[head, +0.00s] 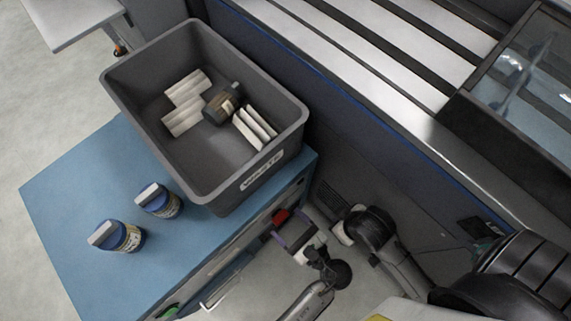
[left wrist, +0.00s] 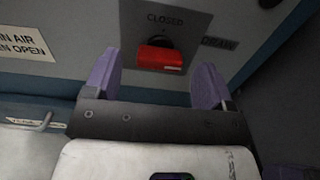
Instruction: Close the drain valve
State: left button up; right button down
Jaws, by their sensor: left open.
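The red drain valve handle (left wrist: 160,58) sits on a grey plate marked CLOSED above it and DRAIN at its right. It looks like a short block lying roughly level in the left wrist view. In the head view the red handle (head: 281,215) shows on the side of the blue cabinet. My left gripper (head: 294,238) is just in front of the handle, with purple fingers. In the left wrist view my left gripper (left wrist: 158,68) is open, one finger on each side of the handle; contact cannot be told.
A grey waste bin (head: 290,105) with white blocks and a dark cartridge stands on the blue cabinet top (head: 75,190). A dark machine frame (head: 345,120) rises close to the right. A handle (head: 220,292) juts from the cabinet front.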

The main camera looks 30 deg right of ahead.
pick_arm(q)
jog(key=shift+w+a, duration=0.2)
jog(key=shift+w, duration=0.7)
jog(key=c, duration=0.9)
